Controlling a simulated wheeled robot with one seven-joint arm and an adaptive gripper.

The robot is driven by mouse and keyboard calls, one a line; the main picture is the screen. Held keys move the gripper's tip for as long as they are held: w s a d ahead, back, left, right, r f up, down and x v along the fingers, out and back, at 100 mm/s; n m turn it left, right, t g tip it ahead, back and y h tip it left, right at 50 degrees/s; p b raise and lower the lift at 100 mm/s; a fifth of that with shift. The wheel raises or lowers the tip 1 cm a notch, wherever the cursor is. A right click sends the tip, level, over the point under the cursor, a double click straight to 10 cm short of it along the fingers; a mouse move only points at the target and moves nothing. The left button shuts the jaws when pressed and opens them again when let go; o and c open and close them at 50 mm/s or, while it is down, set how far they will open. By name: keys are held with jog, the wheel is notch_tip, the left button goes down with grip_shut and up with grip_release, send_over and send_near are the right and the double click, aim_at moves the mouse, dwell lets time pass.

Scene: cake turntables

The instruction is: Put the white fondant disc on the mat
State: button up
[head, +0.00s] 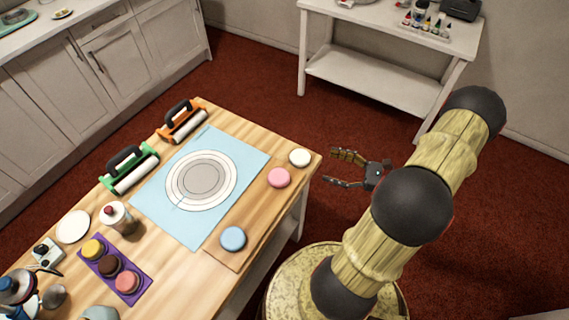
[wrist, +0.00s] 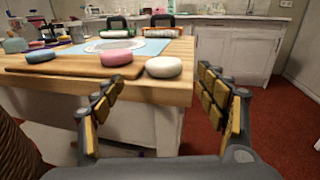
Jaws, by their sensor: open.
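The light blue mat (head: 150,205) lies flat on the table, printed with grey and white rings. My gripper (head: 337,168) is open and empty, off the table's right edge, apart from the white disc. Its two padded fingers also show in the wrist view (wrist: 163,105).
A pink disc (head: 278,178) and a blue disc (head: 233,238) sit on the wooden board (head: 254,211). A purple tray (head: 133,273) holds several coloured cakes. A white shelf table (head: 375,82) stands farther back.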

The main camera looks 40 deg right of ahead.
jog(key=w+a+r+n+g+y, duration=0.1)
jog(key=a+r+n+g, duration=0.1)
jog(key=w+a+r+n+g, duration=0.1)
jog(key=a+r+n+g, duration=0.1)
jog(key=a, duration=0.1)
jog(key=w+a+r+n+g+y, duration=0.1)
jog(key=a+r+n+g, duration=0.1)
jog(key=a, duration=0.1)
jog(key=shift+w+n+g+y, duration=0.3)
jog(key=shift+w, duration=0.05)
jog(key=s+a+r+n+g+h, duration=0.1)
jog(key=s+a+r+n+h, duration=0.2)
jog(key=a+r+n+h, duration=0.3)
jog(key=s+a+r+n+g+h, duration=0.2)
jog(key=a+r+n+h, duration=0.4)
jog(key=a+r+n, duration=0.8)
jog(key=shift+s+a+r+n, duration=0.4)
jog(key=shift+s+n, duration=0.2)
jog(key=shift+n, duration=0.5)
jog(key=shift+o, duration=0.4)
jog(key=shift+r, duration=0.25)
jog(key=m+g+p, duration=0.5)
jog(key=m+p, duration=0.6)
send_over(300, 159)
notch_tip(300, 159, down, 19)
notch_tip(300, 159, down, 8)
jog(key=shift+r+b, duration=0.15)
jog(key=shift+b, duration=0.7)
